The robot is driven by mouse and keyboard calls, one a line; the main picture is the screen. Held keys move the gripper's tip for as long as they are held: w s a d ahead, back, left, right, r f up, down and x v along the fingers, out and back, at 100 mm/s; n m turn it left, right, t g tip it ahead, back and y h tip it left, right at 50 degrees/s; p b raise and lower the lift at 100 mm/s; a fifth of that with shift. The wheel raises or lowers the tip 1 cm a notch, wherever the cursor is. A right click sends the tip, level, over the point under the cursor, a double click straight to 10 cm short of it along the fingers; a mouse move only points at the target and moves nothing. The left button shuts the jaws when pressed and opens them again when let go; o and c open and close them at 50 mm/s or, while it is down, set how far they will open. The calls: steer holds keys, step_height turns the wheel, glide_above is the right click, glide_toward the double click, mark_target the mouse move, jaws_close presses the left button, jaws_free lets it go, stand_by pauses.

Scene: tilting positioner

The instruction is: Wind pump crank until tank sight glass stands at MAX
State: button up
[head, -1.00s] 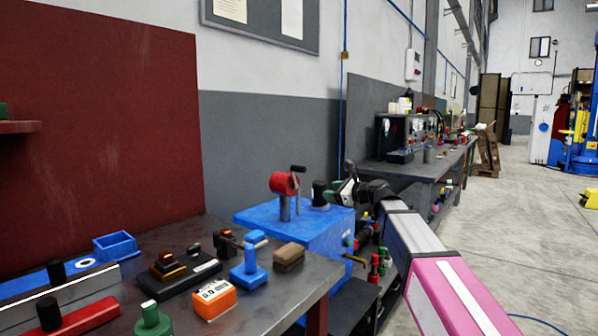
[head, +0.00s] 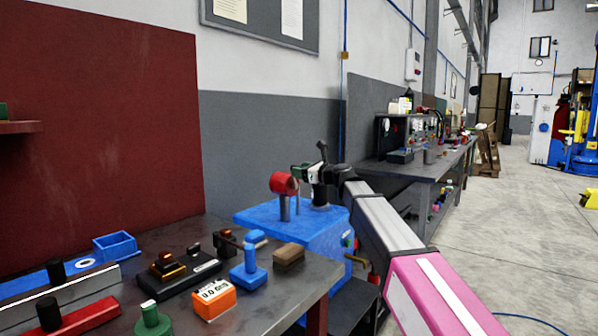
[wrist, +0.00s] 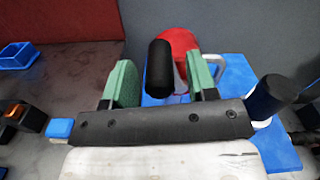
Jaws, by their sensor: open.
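The pump (head: 284,184) has a red round body on a grey post, on top of the blue tank (head: 262,216). Its red body also shows in the wrist view (wrist: 178,50). My gripper (head: 299,172) is open at the pump in the head view and hides the handle there. I cannot make out a sight glass or its level.
A black cylinder (wrist: 268,98) stands on the tank, close to my gripper's right side. The bench to the left holds an orange box with a display (head: 214,298), a blue clamp-like part (head: 248,270), a brown block (head: 288,254) and a blue tray (head: 115,245). A wall stands behind.

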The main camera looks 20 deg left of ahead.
steer(key=shift+w+a, duration=0.2)
steer(key=shift+a, duration=0.5)
steer(key=shift+c, duration=0.4)
jaws_close()
steer(key=shift+w+d+r+m, duration=0.15)
steer(key=shift+w+d+m, duration=0.1)
steer(key=shift+w+m, duration=0.65)
steer(key=shift+w+d+r+m, duration=0.15)
steer(key=shift+w+m, duration=0.35)
steer(key=shift+m, duration=0.8)
steer(key=shift+o, duration=0.4)
jaws_free()
steer(key=shift+d, duration=0.1)
